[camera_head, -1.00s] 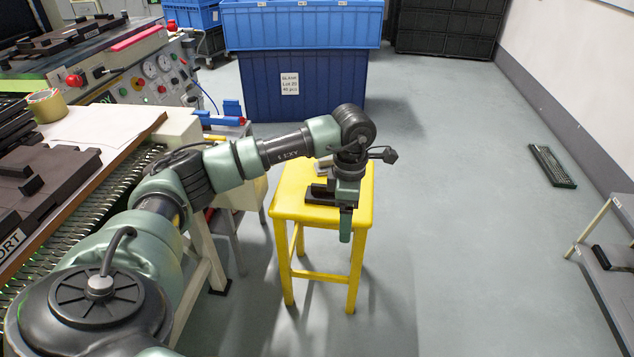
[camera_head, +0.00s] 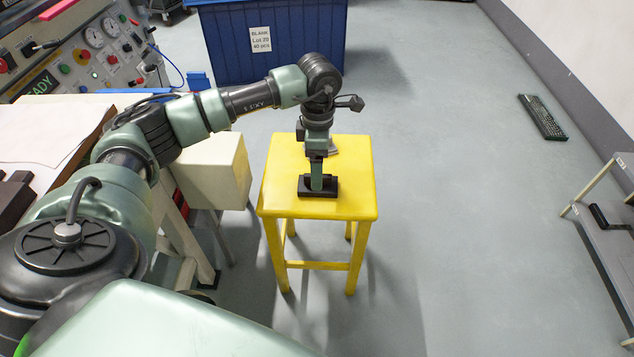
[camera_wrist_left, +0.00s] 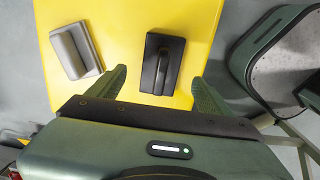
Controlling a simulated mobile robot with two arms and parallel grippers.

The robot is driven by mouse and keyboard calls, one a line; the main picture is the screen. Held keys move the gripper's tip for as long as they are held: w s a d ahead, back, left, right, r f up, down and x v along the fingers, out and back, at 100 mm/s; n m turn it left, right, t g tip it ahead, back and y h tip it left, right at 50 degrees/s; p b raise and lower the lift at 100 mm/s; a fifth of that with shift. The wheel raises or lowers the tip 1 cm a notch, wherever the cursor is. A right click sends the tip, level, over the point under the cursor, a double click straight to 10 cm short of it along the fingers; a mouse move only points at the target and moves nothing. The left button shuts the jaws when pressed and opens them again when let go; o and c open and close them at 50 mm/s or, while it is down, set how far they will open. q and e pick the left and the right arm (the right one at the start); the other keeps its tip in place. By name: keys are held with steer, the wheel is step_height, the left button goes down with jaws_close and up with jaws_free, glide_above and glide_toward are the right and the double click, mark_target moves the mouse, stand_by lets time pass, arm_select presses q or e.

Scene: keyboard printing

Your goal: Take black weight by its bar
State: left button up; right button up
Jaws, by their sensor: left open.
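The black weight (camera_head: 329,191) lies on the yellow stool (camera_head: 358,203). In the left wrist view the black weight (camera_wrist_left: 174,52) is a dark block with a raised bar along its top. My left gripper (camera_head: 317,185) is above the stool at the weight and hides part of it in the head view. In the left wrist view the open fingers of my left gripper (camera_wrist_left: 160,88) stand to either side of the weight's near end, with no contact visible. My right gripper is not in view.
A grey block with a ridge (camera_wrist_left: 76,50) lies on the stool left of the weight. A blue crate (camera_head: 300,45) stands behind. A keyboard (camera_head: 542,117) lies on the floor at right, near a grey shelf unit (camera_head: 600,230). The floor between is clear.

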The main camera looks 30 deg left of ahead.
arm_select(q)
step_height(320, 180, down, 5)
steer(key=shift+b, duration=0.5)
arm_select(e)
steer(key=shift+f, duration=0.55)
arm_select(q)
steer(key=shift+c, duration=0.3)
steer(key=shift+r, duration=0.1)
steer(key=c, duration=1.5)
jaws_close()
steer(key=shift+r, duration=0.1)
